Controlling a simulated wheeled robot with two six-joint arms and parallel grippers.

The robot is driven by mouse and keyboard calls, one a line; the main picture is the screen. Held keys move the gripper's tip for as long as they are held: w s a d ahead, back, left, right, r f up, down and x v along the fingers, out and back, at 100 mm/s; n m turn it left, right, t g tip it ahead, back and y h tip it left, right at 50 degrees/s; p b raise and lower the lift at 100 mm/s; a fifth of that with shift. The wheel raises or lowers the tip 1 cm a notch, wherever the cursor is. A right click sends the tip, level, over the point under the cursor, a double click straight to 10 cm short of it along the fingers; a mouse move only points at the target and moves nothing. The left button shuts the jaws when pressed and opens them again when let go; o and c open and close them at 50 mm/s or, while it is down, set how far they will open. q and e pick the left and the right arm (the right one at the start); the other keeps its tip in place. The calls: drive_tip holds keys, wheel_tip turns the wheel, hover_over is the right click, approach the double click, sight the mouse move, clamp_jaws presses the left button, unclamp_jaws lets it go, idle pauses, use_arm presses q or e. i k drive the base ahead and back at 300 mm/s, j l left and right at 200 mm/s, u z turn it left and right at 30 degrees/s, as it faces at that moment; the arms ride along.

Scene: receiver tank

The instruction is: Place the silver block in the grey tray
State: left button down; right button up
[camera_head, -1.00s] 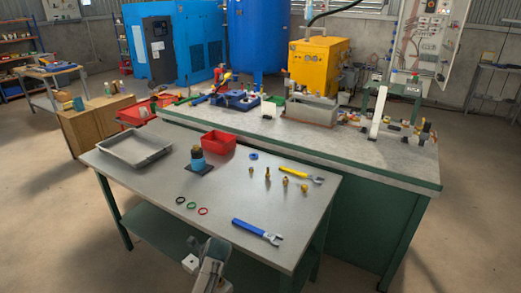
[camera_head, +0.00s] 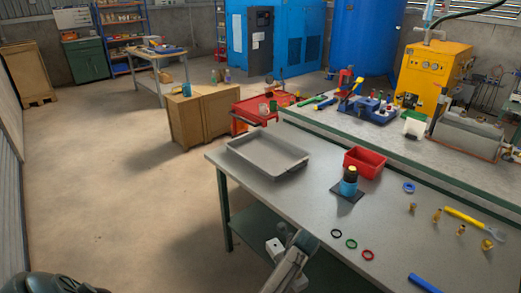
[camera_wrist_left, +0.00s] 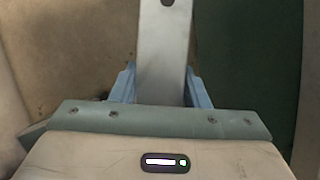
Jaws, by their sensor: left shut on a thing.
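In the left wrist view, my left gripper (camera_wrist_left: 160,92) is shut on the silver block (camera_wrist_left: 165,40), a long flat pale-grey bar with a dark hole near the top of the picture. The block points away from the gripper between its two blue fingers. The grey tray (camera_head: 247,161) lies empty on the near table, at its far left corner. In the head view, a pale arm part of mine (camera_head: 290,264) shows at the bottom middle, by the table's front edge; I cannot make out the block there. My right gripper is not in view.
Clear tabletop lies between the tray and the rings. A longer bench stands behind.

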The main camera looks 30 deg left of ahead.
sight(270, 158)
drive_tip(key=j+z, duration=0.25)
drive_tip(key=j, duration=1.85)
